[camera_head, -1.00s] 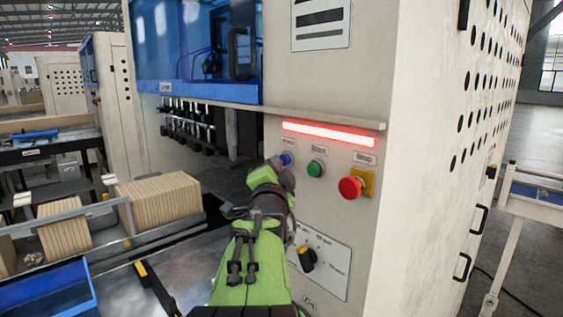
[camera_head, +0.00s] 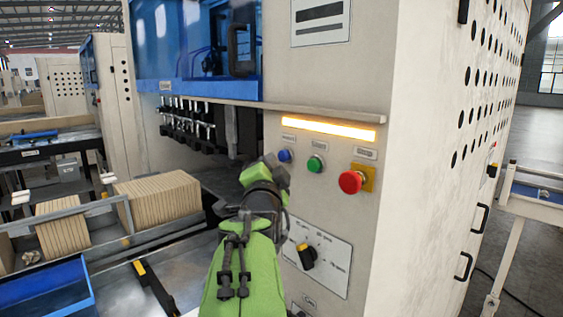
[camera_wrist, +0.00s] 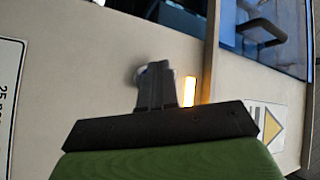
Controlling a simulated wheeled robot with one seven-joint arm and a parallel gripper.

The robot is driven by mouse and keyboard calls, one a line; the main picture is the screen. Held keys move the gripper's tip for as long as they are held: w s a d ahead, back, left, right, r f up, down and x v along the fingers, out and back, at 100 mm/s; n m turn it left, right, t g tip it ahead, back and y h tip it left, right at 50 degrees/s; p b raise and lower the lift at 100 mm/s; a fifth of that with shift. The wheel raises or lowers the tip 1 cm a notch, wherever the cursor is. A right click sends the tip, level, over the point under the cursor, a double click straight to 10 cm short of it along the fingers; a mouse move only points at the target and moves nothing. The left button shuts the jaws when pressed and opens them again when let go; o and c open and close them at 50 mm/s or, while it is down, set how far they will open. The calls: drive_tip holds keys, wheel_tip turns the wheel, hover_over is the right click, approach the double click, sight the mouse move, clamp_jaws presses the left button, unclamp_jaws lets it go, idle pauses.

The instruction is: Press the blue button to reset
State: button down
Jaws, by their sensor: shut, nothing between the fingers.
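The blue button (camera_head: 285,155) is the leftmost of the three buttons on the cream machine front, under a lit amber bar (camera_head: 328,130). It shows in full in the head view, with the green end of my arm just below and left of it, apart in the picture. My gripper (camera_wrist: 155,69) shows in the wrist view with its dark fingers shut and nothing between them. The amber light bar (camera_wrist: 189,91) glows just right of the fingers there. A pale round shape shows partly behind the fingertips; I cannot tell what it is.
A green button (camera_head: 316,164) and a red mushroom button (camera_head: 351,183) on a yellow plate sit right of the blue one. A rotary switch (camera_head: 305,255) is below. A ledge (camera_head: 300,110) juts out above the bar. Stacked cardboard (camera_head: 158,200) stands at left.

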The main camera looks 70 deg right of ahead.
drive_tip(key=a+b, duration=0.1)
drive_tip(key=w+a+b, duration=0.1)
drive_tip(key=a, duration=0.1)
drive_tip(key=w+a+b, duration=0.1)
drive_tip(key=shift+w+a, duration=0.15)
drive_tip(key=shift+a, duration=0.1)
idle(0.3)
idle(0.7)
